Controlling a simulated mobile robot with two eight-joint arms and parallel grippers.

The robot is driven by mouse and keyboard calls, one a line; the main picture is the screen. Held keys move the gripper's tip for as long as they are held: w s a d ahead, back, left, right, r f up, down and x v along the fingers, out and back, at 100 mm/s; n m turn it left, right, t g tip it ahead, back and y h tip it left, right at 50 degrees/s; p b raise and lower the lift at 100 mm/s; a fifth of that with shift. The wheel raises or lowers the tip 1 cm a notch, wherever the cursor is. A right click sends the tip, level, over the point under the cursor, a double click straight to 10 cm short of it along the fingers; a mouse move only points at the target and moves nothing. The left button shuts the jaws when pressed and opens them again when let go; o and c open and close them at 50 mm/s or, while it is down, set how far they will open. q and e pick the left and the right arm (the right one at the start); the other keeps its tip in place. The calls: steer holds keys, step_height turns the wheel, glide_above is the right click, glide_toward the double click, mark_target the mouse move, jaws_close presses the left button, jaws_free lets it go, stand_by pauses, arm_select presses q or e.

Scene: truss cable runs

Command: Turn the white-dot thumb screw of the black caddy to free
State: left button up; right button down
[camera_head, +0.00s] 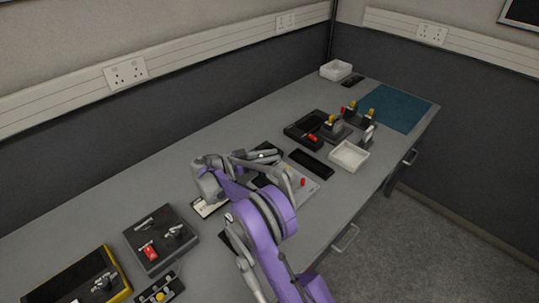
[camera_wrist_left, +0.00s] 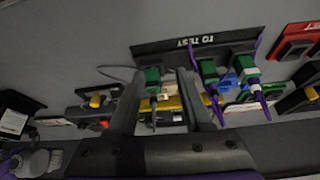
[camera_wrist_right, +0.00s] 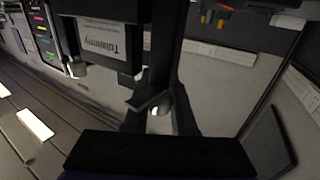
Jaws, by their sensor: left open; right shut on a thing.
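In the right wrist view a dark frame with a white printed label (camera_wrist_right: 104,42) fills the upper left, close to my right gripper (camera_wrist_right: 152,98). That gripper is shut on a small metallic part; I cannot tell whether it is a thumb screw, and no white dot can be made out. I cannot tell which dark thing is the black caddy. My left gripper (camera_wrist_left: 162,78) is open in the left wrist view, with a green connector (camera_wrist_left: 152,82) showing between its fingers.
The grey bench holds a dark box with a red part (camera_head: 160,238), a yellow-edged box (camera_head: 75,283), a white tray (camera_head: 349,155) and a blue mat (camera_head: 393,108).

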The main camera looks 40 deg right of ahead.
steer(key=shift+s+m+g, duration=0.1)
steer(key=shift+m+g, duration=0.2)
steer(key=shift+g, duration=0.1)
steer(key=c, duration=0.7)
jaws_free()
steer(key=v, duration=0.7)
steer(key=shift+a, duration=0.25)
steer(key=shift+r, duration=0.1)
